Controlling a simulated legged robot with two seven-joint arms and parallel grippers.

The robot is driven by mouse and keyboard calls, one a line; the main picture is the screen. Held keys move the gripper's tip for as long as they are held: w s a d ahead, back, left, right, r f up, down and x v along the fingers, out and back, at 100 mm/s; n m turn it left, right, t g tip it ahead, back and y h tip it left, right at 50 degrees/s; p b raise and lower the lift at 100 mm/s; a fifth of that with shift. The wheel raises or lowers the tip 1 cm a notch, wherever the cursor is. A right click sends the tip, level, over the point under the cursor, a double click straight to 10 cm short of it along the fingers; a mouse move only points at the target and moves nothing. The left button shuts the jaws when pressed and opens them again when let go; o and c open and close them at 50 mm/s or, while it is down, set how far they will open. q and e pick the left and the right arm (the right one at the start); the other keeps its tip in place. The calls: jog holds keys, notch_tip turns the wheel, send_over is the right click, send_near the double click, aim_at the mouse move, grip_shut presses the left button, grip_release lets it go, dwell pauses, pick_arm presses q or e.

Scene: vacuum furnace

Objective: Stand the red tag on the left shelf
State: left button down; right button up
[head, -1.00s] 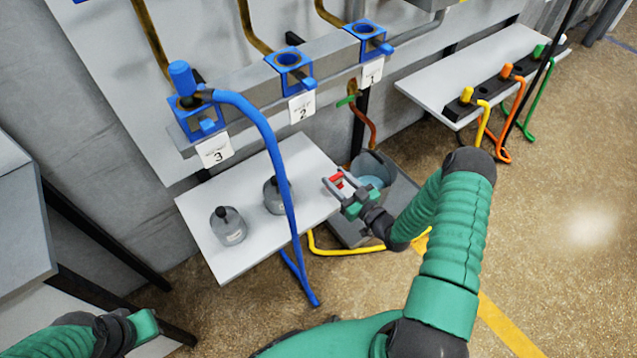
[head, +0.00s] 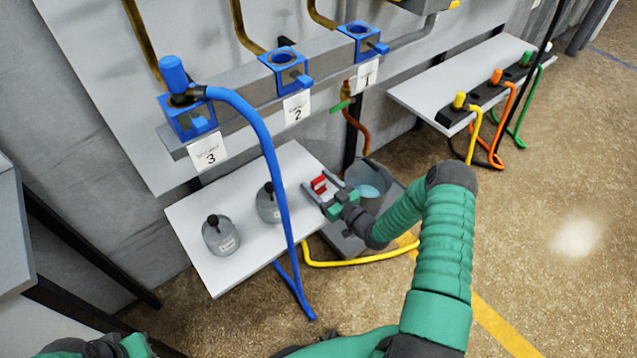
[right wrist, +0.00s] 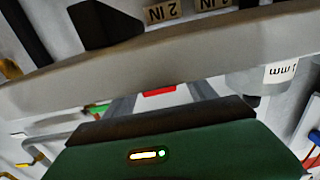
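The red tag (head: 319,184) is small and sits at the right end of the left shelf (head: 232,270), a white board holding two grey bottles. My right gripper (head: 322,190) reaches in from the right. Its grey fingers stand apart on either side of the tag. In the right wrist view the tag (right wrist: 159,90) shows as a small red strip between the fingers; its lower part is hidden by my gripper body. I cannot tell whether it touches the shelf. My left gripper (head: 135,345) is partly cut off at the bottom left.
The grey bottles (head: 221,235) (head: 268,204) stand left of the tag. A blue hose (head: 268,150) hangs across the shelf front. A grey bucket (head: 368,182) stands right of the shelf, below it. Another white shelf (head: 430,95) with coloured plugs lies further right.

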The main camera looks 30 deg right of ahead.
jog(key=shift+s+d, duration=0.1)
jog(key=shift+s, duration=0.05)
jog(key=s+d+p, duration=0.1)
jog(key=s+p, duration=0.3)
jog(key=s, duration=0.7)
jog(key=w+g, duration=0.1)
jog(key=w+a+n+g, duration=0.1)
jog(key=w+g, duration=0.1)
jog(key=w+n+g, duration=0.1)
jog(key=g, duration=0.1)
jog(key=shift+w+a+r, duration=0.3)
jog(key=shift+a, duration=0.1)
jog(key=shift+w+a+r+g+h, duration=0.3)
jog(key=shift+a+r+g, duration=0.5)
jog(key=shift+g, duration=0.4)
jog(key=a+r+g, duration=0.1)
jog(key=s+a+r+g+h, duration=0.1)
jog(key=shift+s+a+r, duration=0.1)
jog(key=shift+s+r, duration=0.05)
jog(key=shift+r, duration=0.2)
jog(key=s+a+r+m+g, duration=0.1)
jog(key=s+a+r+g, duration=0.2)
jog(key=s+a, duration=0.3)
jog(key=s+a+r+m+g, duration=0.2)
jog(key=s+a+r, duration=0.3)
jog(key=s, duration=0.5)
jog(key=shift+a+r+g, duration=0.15)
jog(key=shift+a+g, duration=0.35)
jog(key=shift+a, duration=0.35)
